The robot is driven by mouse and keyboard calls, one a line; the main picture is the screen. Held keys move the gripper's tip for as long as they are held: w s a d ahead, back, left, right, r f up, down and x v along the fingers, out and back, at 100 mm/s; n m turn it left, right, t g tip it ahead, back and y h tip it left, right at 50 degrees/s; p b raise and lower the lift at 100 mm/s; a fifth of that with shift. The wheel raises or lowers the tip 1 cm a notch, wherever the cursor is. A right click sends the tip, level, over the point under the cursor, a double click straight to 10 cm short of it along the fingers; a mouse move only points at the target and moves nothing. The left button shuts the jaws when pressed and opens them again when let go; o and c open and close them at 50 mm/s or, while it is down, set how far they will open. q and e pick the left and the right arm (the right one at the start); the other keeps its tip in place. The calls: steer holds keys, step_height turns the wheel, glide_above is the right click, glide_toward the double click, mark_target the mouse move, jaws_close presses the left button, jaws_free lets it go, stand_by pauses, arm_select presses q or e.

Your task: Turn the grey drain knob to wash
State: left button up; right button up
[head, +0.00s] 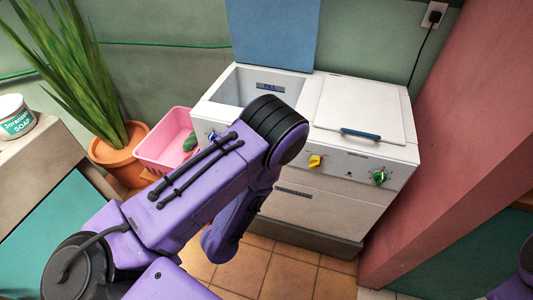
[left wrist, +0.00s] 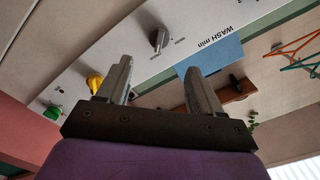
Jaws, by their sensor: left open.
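The grey drain knob (left wrist: 158,38) shows in the left wrist view on the machine's pale control panel. Small markings beside it are too small to read. In the head view it is hidden behind my left arm. My left gripper (left wrist: 158,67) is open, its two fingers apart and empty. The grey knob appears beyond the gap between the fingertips, nearer the left finger, and the fingers look apart from it. In the head view the left gripper is hidden behind its own arm. My right gripper is out of view.
The white washing machine (head: 350,161) has a yellow knob (head: 314,161), a green knob (head: 380,177) and a blue knob (head: 213,136). Its left tub is open, the right lid shut. A pink basket (head: 160,150) and potted plant stand left; a pink wall (head: 460,120) stands right.

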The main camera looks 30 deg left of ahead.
arm_select(q)
steer(key=p+x, duration=0.1)
steer(key=x, duration=0.9)
steer(key=shift+w+p, duration=0.25)
steer(key=shift+p, duration=0.1)
steer(key=shift+d, duration=0.1)
steer(key=shift+c, duration=0.4)
